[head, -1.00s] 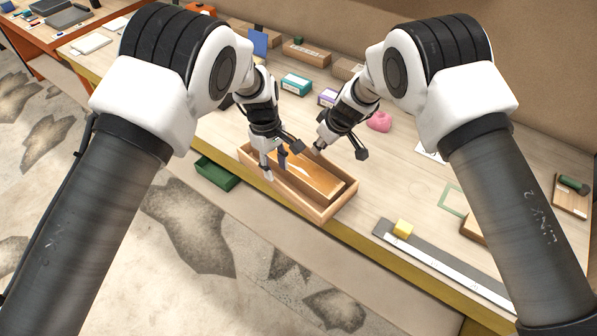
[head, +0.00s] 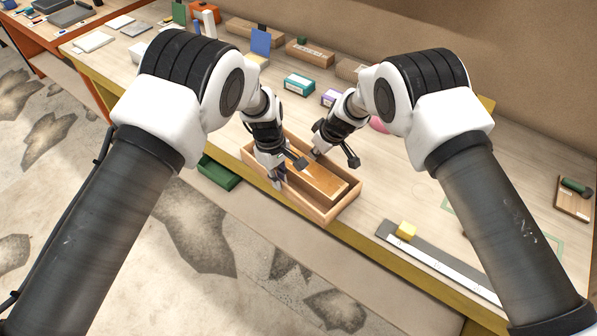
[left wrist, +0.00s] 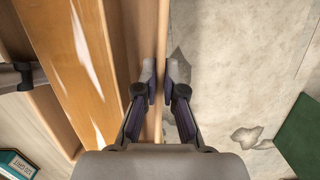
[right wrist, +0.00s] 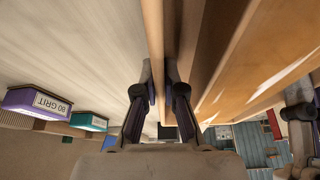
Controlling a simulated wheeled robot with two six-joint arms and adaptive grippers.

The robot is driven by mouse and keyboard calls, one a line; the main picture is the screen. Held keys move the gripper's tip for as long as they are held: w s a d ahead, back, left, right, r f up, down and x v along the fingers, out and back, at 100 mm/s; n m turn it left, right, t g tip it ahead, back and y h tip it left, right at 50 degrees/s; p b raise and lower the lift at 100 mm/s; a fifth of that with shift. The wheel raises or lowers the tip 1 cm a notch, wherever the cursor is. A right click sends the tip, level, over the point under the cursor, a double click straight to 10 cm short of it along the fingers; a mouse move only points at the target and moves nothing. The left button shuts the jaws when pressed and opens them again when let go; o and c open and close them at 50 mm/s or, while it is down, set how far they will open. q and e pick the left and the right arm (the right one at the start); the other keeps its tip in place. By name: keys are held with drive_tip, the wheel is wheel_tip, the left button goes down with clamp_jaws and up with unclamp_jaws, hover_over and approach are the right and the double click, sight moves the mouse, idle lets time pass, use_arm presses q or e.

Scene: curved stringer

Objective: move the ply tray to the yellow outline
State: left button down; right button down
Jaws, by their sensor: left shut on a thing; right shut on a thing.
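The ply tray (head: 335,213) is a shallow open wooden box at the table's front edge, with an orange-brown wooden block (head: 322,182) lying inside. My left gripper (head: 279,182) is shut on the tray's near wall, which shows between its fingers in the left wrist view (left wrist: 161,75). My right gripper (head: 316,153) is shut on the far wall, also seen between its fingers in the right wrist view (right wrist: 158,80). I cannot make out the yellow outline; my right arm covers part of the table. A green outline (head: 557,246) shows partly at the right.
A grey-and-white strip (head: 440,262) with a yellow block (head: 406,231) lies right of the tray along the front edge. A teal box (head: 299,84) and a purple box (head: 330,97) stand behind. A green bin (head: 219,173) is below the front edge at left.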

drive_tip(key=shift+r, duration=0.1)
